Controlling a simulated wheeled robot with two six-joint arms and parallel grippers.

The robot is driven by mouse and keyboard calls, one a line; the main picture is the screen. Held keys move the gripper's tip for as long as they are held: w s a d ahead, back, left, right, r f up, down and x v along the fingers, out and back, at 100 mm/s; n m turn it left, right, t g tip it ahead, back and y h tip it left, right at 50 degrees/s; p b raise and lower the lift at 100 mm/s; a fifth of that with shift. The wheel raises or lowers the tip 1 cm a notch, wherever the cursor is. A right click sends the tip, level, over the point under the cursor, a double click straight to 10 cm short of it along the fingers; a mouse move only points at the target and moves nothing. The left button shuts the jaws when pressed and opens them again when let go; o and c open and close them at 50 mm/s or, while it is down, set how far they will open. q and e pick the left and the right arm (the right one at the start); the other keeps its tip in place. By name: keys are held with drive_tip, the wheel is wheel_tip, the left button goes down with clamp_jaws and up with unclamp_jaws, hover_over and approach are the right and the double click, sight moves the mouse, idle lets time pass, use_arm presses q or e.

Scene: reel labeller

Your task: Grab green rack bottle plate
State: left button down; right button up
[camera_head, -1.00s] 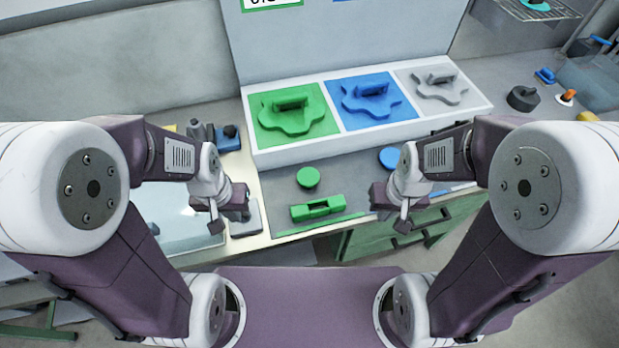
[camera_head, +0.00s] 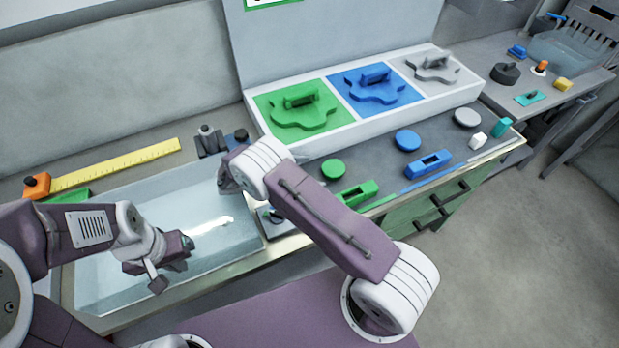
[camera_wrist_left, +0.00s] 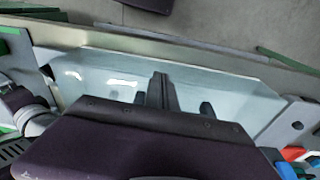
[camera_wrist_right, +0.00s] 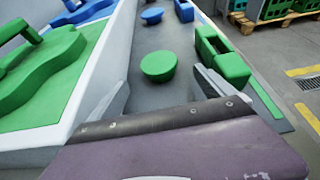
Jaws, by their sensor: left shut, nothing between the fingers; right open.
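The green plate (camera_head: 298,112) with a raised bar handle lies in the left section of the white rack; its green surface also shows at the left of the right wrist view (camera_wrist_right: 50,70). My right gripper (camera_wrist_right: 158,92) is open and empty, with its fingers beside the rack edge, the green round knob (camera_wrist_right: 158,67) and the green block (camera_wrist_right: 222,55). In the head view it is hidden by its own arm. My left gripper (camera_head: 158,270) is shut and empty above the glassy tray (camera_head: 90,285); its closed fingers show in the left wrist view (camera_wrist_left: 160,90).
A blue plate (camera_head: 375,85) and a grey plate (camera_head: 432,66) fill the other rack sections. Blue and grey round knobs and a blue block (camera_head: 430,163) lie in front. A yellow ruler (camera_head: 115,165) lies at the left. A side table (camera_head: 590,78) stands right.

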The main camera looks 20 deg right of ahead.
sight(328, 170)
drive_tip(key=shift+w+d+f, duration=0.2)
drive_tip(key=shift+w+d, duration=0.1)
drive_tip(key=shift+d, duration=0.15)
drive_tip(key=x, duration=0.3)
drive_tip(key=shift+s+r+p, duration=0.1)
drive_tip(key=shift+p, duration=0.25)
drive_tip(key=x, duration=0.5)
drive_tip(key=shift+d+p, duration=0.3)
drive_tip(key=c, duration=1.5)
wheel_tip(328, 170, up, 5)
drive_tip(key=p, duration=0.3)
drive_tip(key=shift+s+d+r+p, duration=0.5)
drive_tip(key=shift+r+p, duration=0.05)
drive_tip(key=shift+p, duration=0.7)
drive_tip(key=shift+s+d+r+p, duration=0.8)
drive_tip(key=shift+s+d+p, duration=0.35)
drive_tip(key=shift+d+p, duration=0.15)
drive_tip(key=shift+s+d+r+p, duration=0.8)
drive_tip(key=shift+s+d+p, duration=0.35)
drive_tip(key=shift+d+p, duration=0.15)
drive_tip(key=shift+s+d+r+p, duration=0.8)
drive_tip(key=shift+s+d+p, duration=0.3)
drive_tip(key=shift+d+p, duration=0.15)
